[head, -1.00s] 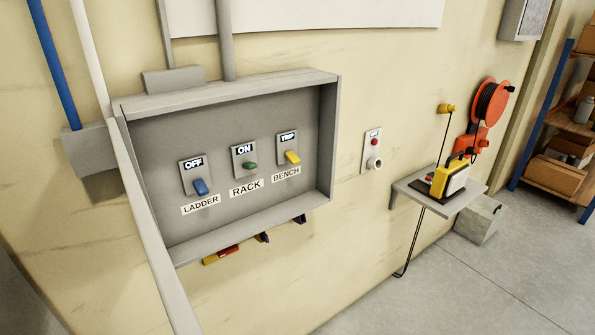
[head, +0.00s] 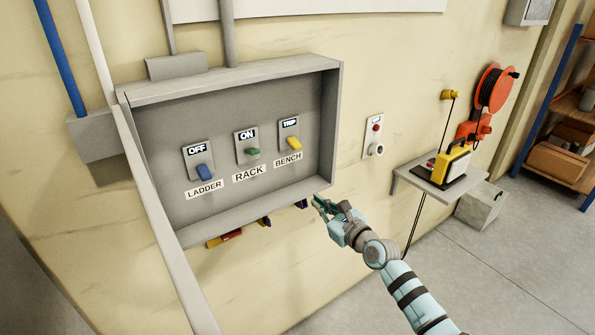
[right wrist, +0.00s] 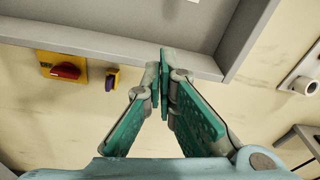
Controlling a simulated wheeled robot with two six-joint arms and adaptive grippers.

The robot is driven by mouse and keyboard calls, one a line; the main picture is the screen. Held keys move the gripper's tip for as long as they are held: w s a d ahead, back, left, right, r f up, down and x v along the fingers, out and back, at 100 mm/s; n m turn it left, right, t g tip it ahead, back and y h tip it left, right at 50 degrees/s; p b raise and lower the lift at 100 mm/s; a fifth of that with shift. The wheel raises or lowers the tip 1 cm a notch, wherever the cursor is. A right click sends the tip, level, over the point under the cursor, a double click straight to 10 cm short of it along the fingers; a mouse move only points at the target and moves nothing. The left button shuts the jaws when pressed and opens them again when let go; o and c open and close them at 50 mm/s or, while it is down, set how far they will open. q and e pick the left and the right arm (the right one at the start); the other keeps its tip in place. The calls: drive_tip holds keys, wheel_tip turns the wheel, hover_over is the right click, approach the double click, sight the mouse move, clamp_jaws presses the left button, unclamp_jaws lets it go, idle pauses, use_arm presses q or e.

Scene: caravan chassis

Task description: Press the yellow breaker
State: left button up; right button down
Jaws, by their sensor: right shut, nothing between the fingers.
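The yellow breaker (head: 294,144) sits on the right of the grey panel box (head: 240,88), above the BENCH label (head: 288,159) and under a TRIP sign (head: 290,122). Its lever is tilted. My right gripper (head: 318,203) is below the box's lower right corner, lower than the yellow breaker and apart from it. In the right wrist view the gripper (right wrist: 164,82) is shut with its fingertips together and nothing held, in front of the box's lower edge. The breaker is outside that view. My left gripper is not in view.
A blue breaker (head: 205,172) marked OFF and a green breaker (head: 252,153) marked ON stand left of the yellow one. A red switch (right wrist: 66,71) is under the box. A wall control (head: 374,137) and a shelf (head: 444,186) are to the right.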

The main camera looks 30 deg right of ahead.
sight(294, 143)
drive_tip(key=r, duration=0.2)
drive_tip(key=r+m, duration=0.1)
drive_tip(key=r+m+t, duration=0.1)
drive_tip(key=r, duration=0.1)
drive_tip(key=shift+w+a+r+y, duration=0.3)
drive_tip(key=shift+a+r+y, duration=0.05)
drive_tip(key=shift+y, duration=0.05)
drive_tip(key=shift+w, duration=0.1)
drive_tip(key=w+b, duration=0.2)
drive_tip(key=w, duration=0.1)
drive_tip(key=w+a+b, duration=0.1)
drive_tip(key=w+b, duration=0.1)
drive_tip(key=w, duration=0.1)
drive_tip(key=w+b, duration=0.2)
drive_tip(key=w, duration=0.2)
drive_tip(key=shift+w+a+f, duration=0.1)
drive_tip(key=shift+a+f, duration=0.2)
drive_tip(key=shift+f, duration=0.1)
drive_tip(key=r+p, duration=0.1)
drive_tip(key=r, duration=0.1)
drive_tip(key=s+r+p, duration=0.1)
drive_tip(key=p, duration=0.1)
drive_tip(key=shift+d+r, duration=0.1)
drive_tip(key=shift+r, duration=0.25)
drive_tip(key=shift+s+d+r+p, duration=0.1)
drive_tip(key=shift+s+r+p, duration=0.2)
drive_tip(key=shift+s+r, duration=0.15)
